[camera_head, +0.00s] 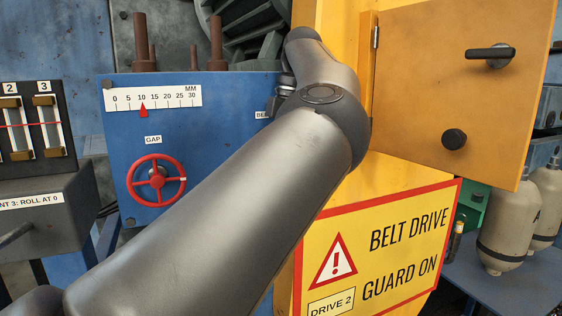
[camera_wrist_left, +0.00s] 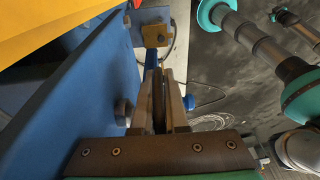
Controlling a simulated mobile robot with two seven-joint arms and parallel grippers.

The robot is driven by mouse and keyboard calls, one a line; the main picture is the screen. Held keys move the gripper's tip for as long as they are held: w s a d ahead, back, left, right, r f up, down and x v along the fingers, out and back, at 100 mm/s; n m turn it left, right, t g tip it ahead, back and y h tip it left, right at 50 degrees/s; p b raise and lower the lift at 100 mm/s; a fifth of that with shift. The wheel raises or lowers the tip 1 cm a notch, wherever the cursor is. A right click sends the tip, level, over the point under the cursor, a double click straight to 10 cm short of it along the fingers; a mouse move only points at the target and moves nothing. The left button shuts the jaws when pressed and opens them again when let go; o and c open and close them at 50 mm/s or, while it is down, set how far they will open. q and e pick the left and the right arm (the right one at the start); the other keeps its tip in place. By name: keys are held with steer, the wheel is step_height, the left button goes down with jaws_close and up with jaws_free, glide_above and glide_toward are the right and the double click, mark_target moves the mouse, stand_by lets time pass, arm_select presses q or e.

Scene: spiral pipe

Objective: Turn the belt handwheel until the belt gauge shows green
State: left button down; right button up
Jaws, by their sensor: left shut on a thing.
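A label reading "BEL" (camera_head: 262,115), its end covered by my left arm, sits on the right of the blue panel (camera_head: 222,150). My arm hides the belt gauge and belt handwheel in the head view. In the left wrist view my left gripper (camera_wrist_left: 159,78) is shut, its two fingers close together around a thin blue part (camera_wrist_left: 151,58) seen edge-on beside the blue panel. This appears to be the belt handwheel, but its full shape is hidden. My right gripper is not in view.
A red GAP handwheel (camera_head: 157,180) sits below a millimetre scale (camera_head: 153,98) with its red pointer near 10. An orange guard door (camera_head: 425,95) with a black handle stands at right. A yellow warning sign (camera_head: 375,250) is below it. Grey bottles (camera_head: 510,215) stand far right.

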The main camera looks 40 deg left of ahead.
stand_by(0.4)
arm_select(q)
steer(key=c, duration=0.9)
jaws_free()
steer(key=shift+c, duration=0.2)
